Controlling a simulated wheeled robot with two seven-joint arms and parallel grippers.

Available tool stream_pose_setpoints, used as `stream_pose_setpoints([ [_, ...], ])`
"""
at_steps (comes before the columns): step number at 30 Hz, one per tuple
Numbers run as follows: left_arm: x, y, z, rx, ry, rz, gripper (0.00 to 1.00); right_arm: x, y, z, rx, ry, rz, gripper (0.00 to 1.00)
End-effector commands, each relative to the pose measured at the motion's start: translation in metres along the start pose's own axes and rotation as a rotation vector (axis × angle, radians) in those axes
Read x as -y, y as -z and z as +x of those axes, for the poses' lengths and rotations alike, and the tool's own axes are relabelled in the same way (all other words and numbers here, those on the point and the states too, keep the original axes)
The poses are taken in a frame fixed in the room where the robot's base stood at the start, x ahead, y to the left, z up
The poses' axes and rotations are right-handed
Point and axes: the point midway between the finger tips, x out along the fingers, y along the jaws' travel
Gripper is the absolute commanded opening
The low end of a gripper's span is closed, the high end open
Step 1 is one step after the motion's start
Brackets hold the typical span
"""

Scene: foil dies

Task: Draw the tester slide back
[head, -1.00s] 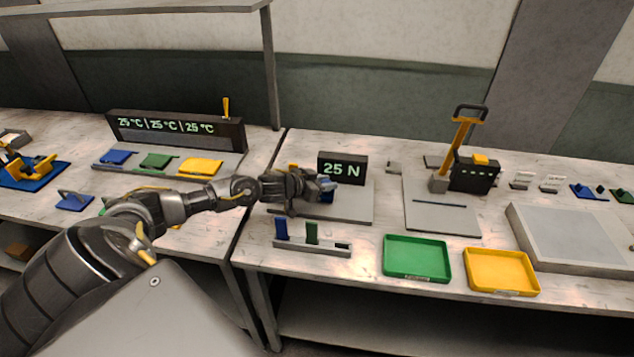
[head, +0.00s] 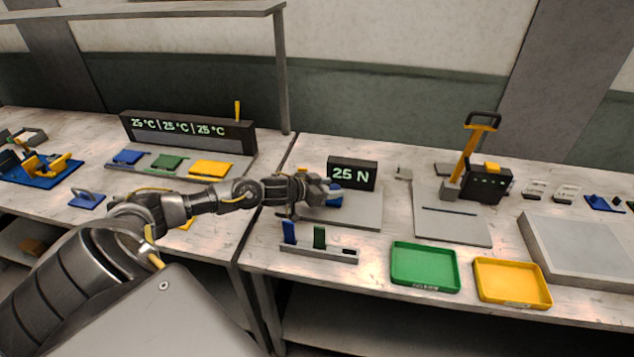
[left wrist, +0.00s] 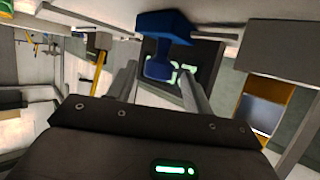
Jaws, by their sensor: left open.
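The tester is a grey base plate (head: 362,214) with a black display (head: 352,174) reading 25 N. A blue part (head: 336,198) of it, likely the slide's handle, shows just beyond my left gripper's fingers. My left gripper (head: 326,190) is open, low over the left part of the plate, and hides much of what lies there. In the left wrist view the blue part (left wrist: 165,28) stands ahead of the gap between the two fingers (left wrist: 160,85), with the display (left wrist: 205,55) behind it. I cannot tell whether the fingers touch it. My right gripper is not in view.
A grey rack (head: 318,251) with a blue and a green upright piece stands in front of the tester. A green tray (head: 425,290) and a yellow tray (head: 511,303) lie to its right. A press with a yellow lever (head: 474,158) stands right of the tester.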

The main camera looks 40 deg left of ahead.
Motion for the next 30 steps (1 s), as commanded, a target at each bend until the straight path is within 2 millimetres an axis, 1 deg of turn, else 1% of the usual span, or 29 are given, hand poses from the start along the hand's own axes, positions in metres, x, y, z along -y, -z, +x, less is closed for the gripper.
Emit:
stream_pose_setpoints([
  [1, 0.0, -0.003, -0.009, 0.002, 0.0, 0.004, 0.51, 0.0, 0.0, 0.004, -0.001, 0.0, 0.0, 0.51],
  [6, 0.0, -0.004, -0.046, 0.006, -0.001, 0.006, 0.51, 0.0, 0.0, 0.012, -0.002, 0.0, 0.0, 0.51],
  [9, 0.0, -0.004, -0.064, 0.006, 0.0, 0.005, 0.51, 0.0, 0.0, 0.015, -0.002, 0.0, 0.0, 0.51],
  [12, 0.001, -0.003, -0.077, 0.006, 0.002, 0.004, 0.51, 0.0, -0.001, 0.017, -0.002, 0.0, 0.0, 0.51],
  [15, 0.001, -0.002, -0.086, 0.004, 0.002, 0.003, 0.51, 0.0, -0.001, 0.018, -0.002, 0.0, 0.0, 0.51],
  [19, 0.001, -0.001, -0.093, 0.001, 0.002, 0.001, 0.51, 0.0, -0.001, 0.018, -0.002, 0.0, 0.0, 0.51],
  [30, 0.0, 0.0, -0.094, 0.0, 0.001, 0.001, 0.51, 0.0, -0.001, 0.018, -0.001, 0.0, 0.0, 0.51],
])
